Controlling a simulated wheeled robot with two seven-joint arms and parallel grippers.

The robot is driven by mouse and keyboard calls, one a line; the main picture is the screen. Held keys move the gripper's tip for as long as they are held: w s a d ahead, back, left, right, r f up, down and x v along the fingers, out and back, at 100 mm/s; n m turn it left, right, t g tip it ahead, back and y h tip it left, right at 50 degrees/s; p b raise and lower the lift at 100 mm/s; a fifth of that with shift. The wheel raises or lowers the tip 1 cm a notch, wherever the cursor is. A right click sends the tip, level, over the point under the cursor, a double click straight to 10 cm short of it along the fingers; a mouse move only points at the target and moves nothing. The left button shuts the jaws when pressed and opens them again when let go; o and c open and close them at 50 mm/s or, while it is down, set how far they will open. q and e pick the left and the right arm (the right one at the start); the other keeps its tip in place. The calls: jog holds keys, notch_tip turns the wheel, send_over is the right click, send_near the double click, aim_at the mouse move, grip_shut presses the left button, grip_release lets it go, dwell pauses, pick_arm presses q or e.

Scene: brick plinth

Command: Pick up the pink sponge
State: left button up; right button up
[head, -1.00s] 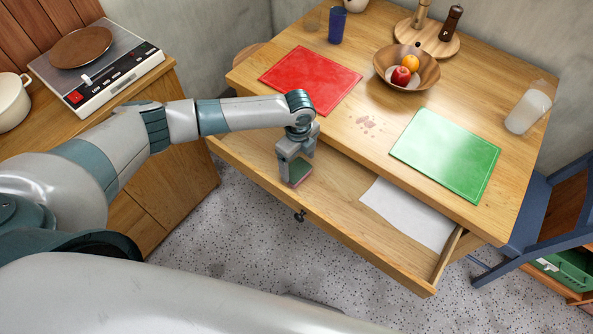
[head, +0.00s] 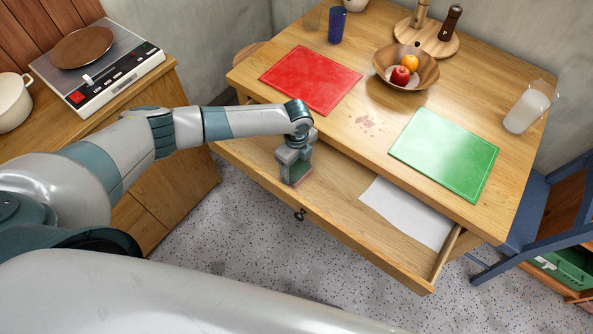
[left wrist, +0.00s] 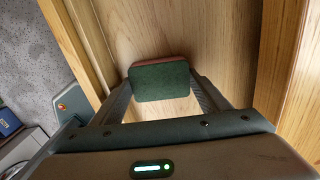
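The pink sponge (left wrist: 161,82) has a dark green face turned to the left wrist camera and a thin pink edge. It lies in the open drawer, between the two fingertips of my left gripper (left wrist: 161,90). The fingers stand close to its two sides; whether they press on it is unclear. In the head view my left gripper (head: 294,166) points down into the left part of the drawer and hides most of the sponge, with only a pinkish edge (head: 298,180) showing below. My right gripper is not in view.
The drawer (head: 345,232) is pulled out from the table (head: 375,105), with white paper (head: 408,212) on its right. Red (head: 310,79) and green (head: 444,153) boards and a fruit bowl (head: 427,77) are on top. The drawer's middle is clear.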

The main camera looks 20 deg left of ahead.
aim_at(296, 168)
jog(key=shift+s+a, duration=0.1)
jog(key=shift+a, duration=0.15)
pick_arm(q)
jog(key=shift+r, duration=0.15)
jog(key=shift+r+b, duration=0.3)
jog(key=shift+r, duration=0.3)
notch_tip(296, 168, up, 3)
jog(key=shift+f+b, duration=0.2)
jog(key=shift+b, duration=0.2)
jog(key=s+d+r+b, duration=0.2)
jog(key=s+d+r, duration=0.3)
jog(key=d, duration=0.5)
jog(key=shift+d+r, duration=0.2)
jog(key=shift+r, duration=0.75)
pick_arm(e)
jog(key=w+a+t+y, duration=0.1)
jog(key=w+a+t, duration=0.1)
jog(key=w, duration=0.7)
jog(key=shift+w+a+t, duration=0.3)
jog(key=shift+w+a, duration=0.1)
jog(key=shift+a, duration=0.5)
pick_arm(q)
jog(key=shift+s, duration=0.1)
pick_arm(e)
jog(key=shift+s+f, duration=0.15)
